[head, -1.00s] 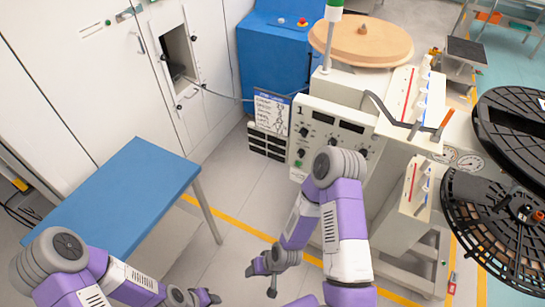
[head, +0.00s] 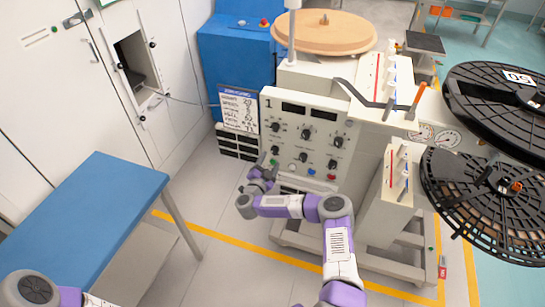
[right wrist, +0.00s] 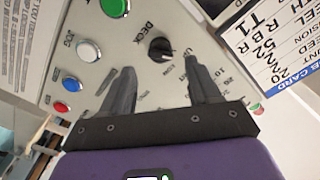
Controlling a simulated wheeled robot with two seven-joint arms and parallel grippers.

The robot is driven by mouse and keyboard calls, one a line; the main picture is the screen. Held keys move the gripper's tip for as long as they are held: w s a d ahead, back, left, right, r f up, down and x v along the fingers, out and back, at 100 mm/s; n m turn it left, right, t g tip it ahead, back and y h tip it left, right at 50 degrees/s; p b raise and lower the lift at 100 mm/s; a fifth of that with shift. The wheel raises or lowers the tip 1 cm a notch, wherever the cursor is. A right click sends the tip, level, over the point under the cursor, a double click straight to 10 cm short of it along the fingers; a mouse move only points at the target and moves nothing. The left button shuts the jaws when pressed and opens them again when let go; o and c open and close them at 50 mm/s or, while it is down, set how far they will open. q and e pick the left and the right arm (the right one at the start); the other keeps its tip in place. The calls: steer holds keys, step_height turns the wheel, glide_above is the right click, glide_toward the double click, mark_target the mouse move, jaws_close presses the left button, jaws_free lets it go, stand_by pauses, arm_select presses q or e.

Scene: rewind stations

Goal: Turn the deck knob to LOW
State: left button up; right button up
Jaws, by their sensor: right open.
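The deck knob (right wrist: 160,48) is a small black knob on the cream control panel, beside the printed word DECK in the right wrist view. In the head view it appears to be the left knob (head: 276,150) of the lower row. My right gripper (right wrist: 158,66) is open, its two fingers spread either side of the knob's position and pointing at the panel. Nothing is between the fingers. In the head view the right gripper (head: 262,174) is at the panel's lower left. I cannot read the knob's setting clearly. My left gripper is out of view.
Green (right wrist: 115,5), white (right wrist: 88,50), blue (right wrist: 70,82) and red (right wrist: 62,107) buttons lie close to the knob. A blue table (head: 85,215) stands at left; floor between is clear.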

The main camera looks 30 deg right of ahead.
mark_target(273, 153)
steer(key=b+x, duration=0.1)
steer(key=x, duration=0.3)
steer(key=shift+w+d, duration=0.25)
steer(key=shift+w, duration=0.05)
steer(key=shift+c, duration=0.2)
steer(key=c, duration=1)
